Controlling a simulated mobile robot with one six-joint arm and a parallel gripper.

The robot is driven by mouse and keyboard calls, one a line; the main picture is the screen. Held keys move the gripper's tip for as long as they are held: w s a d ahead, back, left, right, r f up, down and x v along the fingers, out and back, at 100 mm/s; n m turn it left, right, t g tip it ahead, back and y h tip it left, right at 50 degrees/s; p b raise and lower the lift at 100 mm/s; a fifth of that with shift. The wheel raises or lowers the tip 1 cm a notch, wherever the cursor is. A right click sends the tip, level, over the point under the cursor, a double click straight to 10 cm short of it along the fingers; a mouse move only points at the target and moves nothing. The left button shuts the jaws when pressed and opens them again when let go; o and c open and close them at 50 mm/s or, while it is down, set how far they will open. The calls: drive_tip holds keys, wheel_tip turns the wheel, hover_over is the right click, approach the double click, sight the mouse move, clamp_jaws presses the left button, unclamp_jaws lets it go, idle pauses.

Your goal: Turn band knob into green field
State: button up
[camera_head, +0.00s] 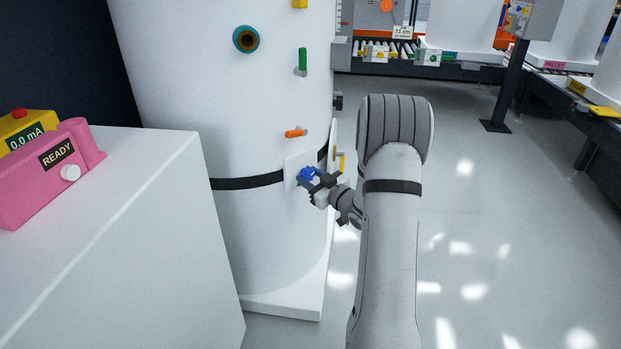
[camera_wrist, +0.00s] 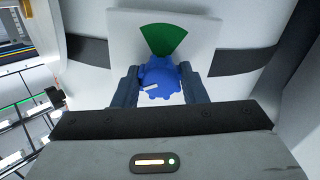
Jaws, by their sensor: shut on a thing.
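The blue band knob (camera_wrist: 160,80) sits on a white plate (camera_wrist: 120,32) fixed to the white tank. A green field (camera_wrist: 163,38), shaped like a wedge, shows on the plate just above the knob in the wrist view. A short white mark on the knob points to the left, away from the green field. My gripper (camera_wrist: 160,88) is shut on the knob, with one dark finger on each side.
The tank (camera_head: 235,100) carries a black band (camera_head: 247,183), an orange handle (camera_head: 296,133) and a green handle (camera_head: 303,59) above the plate. A white cabinet (camera_head: 120,240) with a pink READY box (camera_head: 45,175) stands at left. Floor at right is open.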

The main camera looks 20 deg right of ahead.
drive_tip(key=shift+r+m+p, duration=0.1)
drive_tip(key=shift+m+p, duration=0.3)
drive_tip(key=m+p, duration=0.3)
drive_tip(key=shift+r+m, duration=0.1)
drive_tip(key=shift+m, duration=0.3)
drive_tip(key=m+p, duration=0.5)
drive_tip(key=m, duration=0.2)
drive_tip(key=m+p, duration=0.4)
drive_tip(key=m, duration=0.1)
drive_tip(key=shift+r+m, duration=0.1)
drive_tip(key=shift+m, duration=0.3)
drive_tip(key=m+p, duration=0.3)
drive_tip(key=m, duration=0.2)
drive_tip(key=shift+m, duration=0.3)
drive_tip(key=o, duration=1)
drive_tip(key=shift+a, duration=0.1)
drive_tip(key=shift+c, duration=0.2)
drive_tip(key=shift+s, duration=0.15)
